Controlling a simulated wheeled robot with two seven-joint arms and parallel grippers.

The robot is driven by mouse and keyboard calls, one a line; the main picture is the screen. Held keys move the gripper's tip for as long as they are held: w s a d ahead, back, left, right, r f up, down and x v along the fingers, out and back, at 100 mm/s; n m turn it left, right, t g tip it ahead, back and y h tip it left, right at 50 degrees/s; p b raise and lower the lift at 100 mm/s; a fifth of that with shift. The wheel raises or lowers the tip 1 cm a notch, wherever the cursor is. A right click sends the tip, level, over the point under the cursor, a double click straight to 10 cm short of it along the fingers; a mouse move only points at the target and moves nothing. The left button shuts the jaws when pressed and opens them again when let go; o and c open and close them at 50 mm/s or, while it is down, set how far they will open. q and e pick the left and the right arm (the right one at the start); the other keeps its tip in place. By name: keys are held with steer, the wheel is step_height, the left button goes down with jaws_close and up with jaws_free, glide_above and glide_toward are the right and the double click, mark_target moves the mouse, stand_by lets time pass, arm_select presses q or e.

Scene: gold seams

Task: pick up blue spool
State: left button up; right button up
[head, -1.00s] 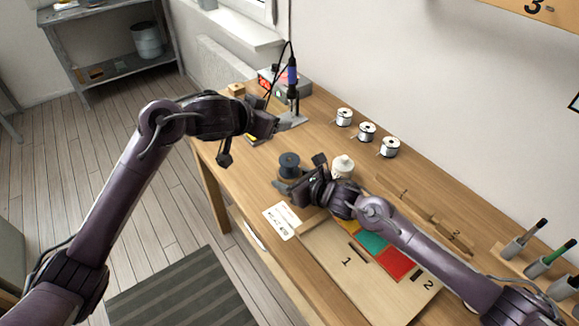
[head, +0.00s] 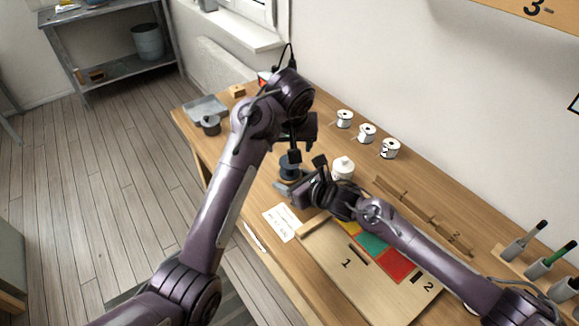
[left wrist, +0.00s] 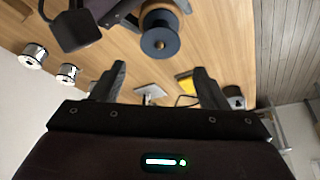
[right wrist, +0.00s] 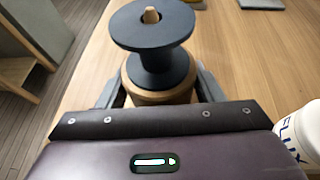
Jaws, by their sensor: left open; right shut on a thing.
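My right gripper (head: 298,186) is shut on that wooden base, below the spool, one finger on each side. My left gripper (head: 303,140) is open, above and behind the spool in the head view. The left wrist view shows the spool (left wrist: 160,36) beyond its empty, spread fingers (left wrist: 158,82).
A white flux bottle (head: 343,168) stands close to my right gripper. Several white-flanged spools (head: 367,133) line the wall side. A grey tray (head: 206,109) and dark pot (head: 211,125) are at the far left. A numbered board (head: 348,264) lies in front.

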arm_select(q)
steer(key=x, duration=0.8)
steer(key=shift+s+f, duration=0.1)
steer(key=shift+s, duration=0.05)
steer(key=c, duration=1.1)
steer(key=shift+o, duration=0.2)
step_height(320, 180, up, 10)
steer(key=shift+r, duration=0.1)
arm_select(e)
steer(key=o, duration=1.2)
